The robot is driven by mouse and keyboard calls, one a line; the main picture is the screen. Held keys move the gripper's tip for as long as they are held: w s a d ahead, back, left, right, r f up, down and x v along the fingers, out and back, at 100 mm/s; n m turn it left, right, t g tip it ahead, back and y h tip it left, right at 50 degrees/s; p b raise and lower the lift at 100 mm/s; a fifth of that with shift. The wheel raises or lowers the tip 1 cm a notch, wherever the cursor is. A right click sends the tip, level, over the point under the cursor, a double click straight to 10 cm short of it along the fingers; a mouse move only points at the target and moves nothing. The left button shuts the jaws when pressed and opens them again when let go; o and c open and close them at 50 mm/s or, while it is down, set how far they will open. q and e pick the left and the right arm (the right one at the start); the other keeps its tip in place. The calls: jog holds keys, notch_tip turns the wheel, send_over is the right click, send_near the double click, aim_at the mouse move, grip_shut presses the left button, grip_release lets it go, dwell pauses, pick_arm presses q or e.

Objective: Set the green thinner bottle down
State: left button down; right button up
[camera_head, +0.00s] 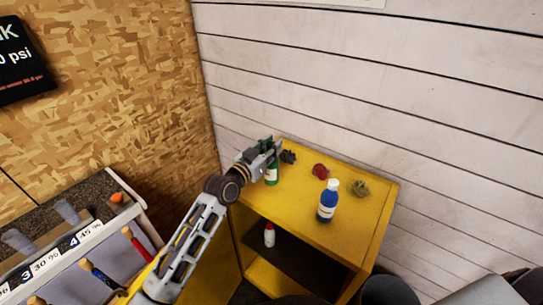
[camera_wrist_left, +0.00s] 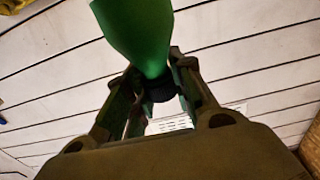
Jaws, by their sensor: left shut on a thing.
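The green thinner bottle (camera_head: 271,175) has a white label and is upright at the back left of the yellow cabinet's top (camera_head: 300,190). My left gripper (camera_head: 265,150) is shut on its upper part, coming in from the left. In the left wrist view the green bottle (camera_wrist_left: 140,35) narrows to a dark cap (camera_wrist_left: 156,88) between the two fingers. The gripper hides part of the bottle. I cannot tell whether its base touches the cabinet top. My right gripper does not show.
A blue bottle with a white cap (camera_head: 327,203), a red item (camera_head: 320,171), a dark item (camera_head: 288,157) and an olive item (camera_head: 360,188) stand on the top. A white bottle (camera_head: 269,235) stands on the shelf below.

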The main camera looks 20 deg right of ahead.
pick_arm(q)
jog(key=shift+f, duration=1.95)
jog(key=c, duration=1.2)
grip_release()
jog(key=b+v, duration=0.1)
jog(key=v, duration=1.1)
